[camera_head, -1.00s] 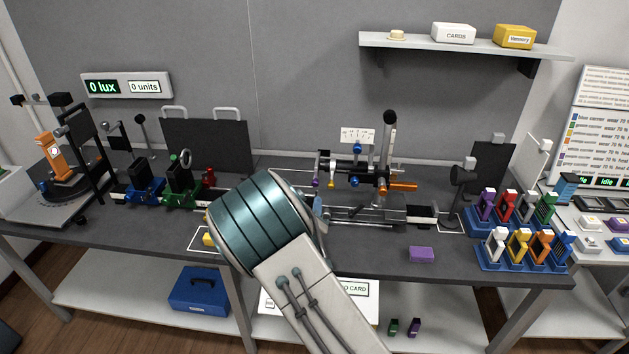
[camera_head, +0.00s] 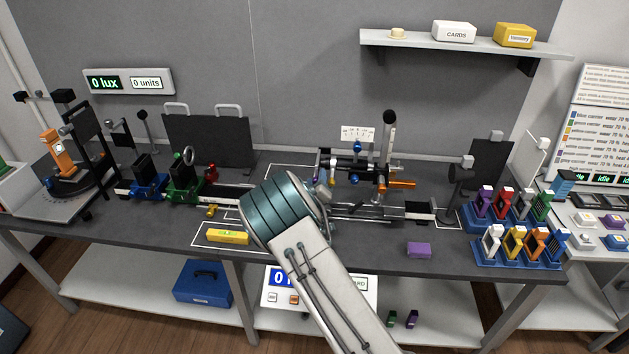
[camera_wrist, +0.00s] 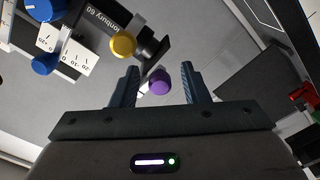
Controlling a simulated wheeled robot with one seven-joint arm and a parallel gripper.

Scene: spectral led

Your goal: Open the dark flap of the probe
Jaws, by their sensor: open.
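In the wrist view a purple knob (camera_wrist: 160,82) lies between the two fingertips of my gripper (camera_wrist: 159,70), which is open. Which part is the probe's dark flap is not certain from these views. In the head view my wrist covers the gripper.
A blue knob and scale card (camera_wrist: 65,50) sit left in the wrist view. Green and blue carriers (camera_head: 184,190) stand left on the rail. A yellow level (camera_head: 228,237) and a purple block (camera_head: 419,250) lie at the front. Racked coloured holders (camera_head: 515,240) stand right.

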